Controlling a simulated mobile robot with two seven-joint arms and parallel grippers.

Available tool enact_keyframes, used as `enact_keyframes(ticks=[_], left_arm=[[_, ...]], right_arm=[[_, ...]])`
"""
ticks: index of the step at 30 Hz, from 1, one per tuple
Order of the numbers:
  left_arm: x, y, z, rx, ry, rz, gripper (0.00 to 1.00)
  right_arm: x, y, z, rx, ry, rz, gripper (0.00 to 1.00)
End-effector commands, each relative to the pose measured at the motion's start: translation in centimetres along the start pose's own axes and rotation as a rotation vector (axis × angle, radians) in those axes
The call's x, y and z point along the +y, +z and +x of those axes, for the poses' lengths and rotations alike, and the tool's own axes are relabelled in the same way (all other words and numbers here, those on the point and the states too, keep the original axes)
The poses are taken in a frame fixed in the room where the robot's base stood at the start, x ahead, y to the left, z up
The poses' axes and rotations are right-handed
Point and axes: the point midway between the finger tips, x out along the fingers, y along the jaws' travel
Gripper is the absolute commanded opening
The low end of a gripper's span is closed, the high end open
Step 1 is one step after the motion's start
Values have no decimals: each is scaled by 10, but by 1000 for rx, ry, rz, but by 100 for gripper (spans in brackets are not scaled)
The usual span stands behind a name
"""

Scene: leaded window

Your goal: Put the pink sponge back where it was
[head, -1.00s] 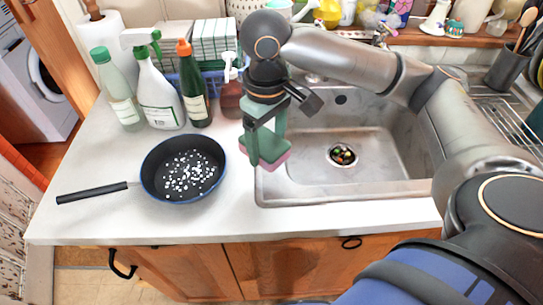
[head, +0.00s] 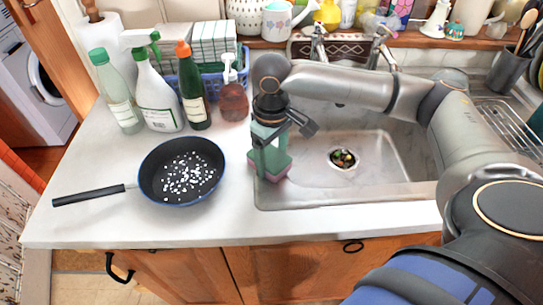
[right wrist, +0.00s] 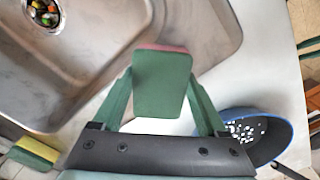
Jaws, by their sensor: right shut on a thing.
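The pink sponge (right wrist: 162,85) has a green face and a pink edge. My right gripper (right wrist: 161,78) is shut on it, one green finger on each side. In the head view the sponge (head: 284,171) is at the left edge of the steel sink (head: 330,196), partly hidden by my right gripper (head: 270,160). I cannot tell whether it touches the counter or rim below. My left gripper is not in view.
A dark pan (head: 182,171) with white bits stands on the white counter (head: 130,222) to the left. A brown soap bottle (head: 234,100) and several other bottles stand behind. A yellow-and-green sponge (right wrist: 35,152) shows in the right wrist view. The front counter is clear.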

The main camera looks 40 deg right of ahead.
Motion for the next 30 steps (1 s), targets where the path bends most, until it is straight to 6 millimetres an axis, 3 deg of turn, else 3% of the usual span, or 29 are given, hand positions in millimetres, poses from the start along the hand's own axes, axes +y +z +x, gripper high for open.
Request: enact_keyframes(ticks=[2,3,9,19,30], left_arm=[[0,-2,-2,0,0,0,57],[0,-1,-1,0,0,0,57],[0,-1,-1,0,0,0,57],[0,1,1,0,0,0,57],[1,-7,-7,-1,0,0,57]], right_arm=[[0,0,2,-2,0,0,31],[0,0,2,-1,0,0,79],[0,0,2,-1,0,0,100],[0,-1,-2,3,0,-1,100],[-1,-1,-76,4,-2,-1,100]])
